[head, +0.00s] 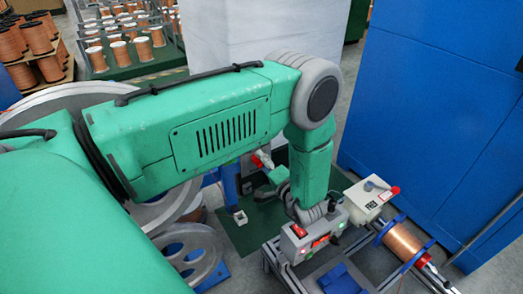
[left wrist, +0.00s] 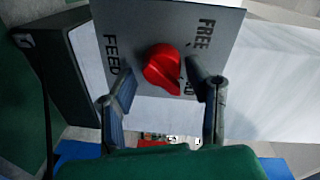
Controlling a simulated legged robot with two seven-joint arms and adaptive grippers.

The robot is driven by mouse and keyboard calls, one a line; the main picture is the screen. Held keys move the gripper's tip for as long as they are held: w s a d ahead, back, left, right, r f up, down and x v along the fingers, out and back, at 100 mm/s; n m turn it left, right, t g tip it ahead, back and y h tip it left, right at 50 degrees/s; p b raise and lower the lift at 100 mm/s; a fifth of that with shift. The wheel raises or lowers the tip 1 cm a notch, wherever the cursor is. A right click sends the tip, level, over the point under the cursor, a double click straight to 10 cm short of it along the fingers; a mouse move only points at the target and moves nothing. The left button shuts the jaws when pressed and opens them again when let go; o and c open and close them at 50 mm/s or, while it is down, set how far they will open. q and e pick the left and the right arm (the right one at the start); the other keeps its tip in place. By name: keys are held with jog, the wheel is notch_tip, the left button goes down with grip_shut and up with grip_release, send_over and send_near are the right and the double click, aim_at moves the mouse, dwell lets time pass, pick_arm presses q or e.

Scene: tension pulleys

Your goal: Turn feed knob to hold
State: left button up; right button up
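The red feed knob (left wrist: 163,68) sits on a grey plate (left wrist: 150,20) lettered FEED on the left and FREE at upper right. A third label at lower right is partly hidden by the knob and a finger. My left gripper (left wrist: 160,76) is open, with one finger on each side of the knob. Gaps show between the fingers and the knob, and whether a fingertip touches it is unclear. In the head view my left gripper (head: 268,172) is small and partly hidden behind my forearm, beside a red part. My right gripper is not in view.
A tall blue cabinet (head: 440,110) fills the right. Racks of copper spools (head: 125,50) stand at the back left.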

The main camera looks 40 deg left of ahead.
pick_arm(q)
jog(key=shift+s, duration=0.1)
jog(key=f+v, duration=0.1)
jog(key=v, duration=1.1)
jog(key=shift+r, duration=0.4)
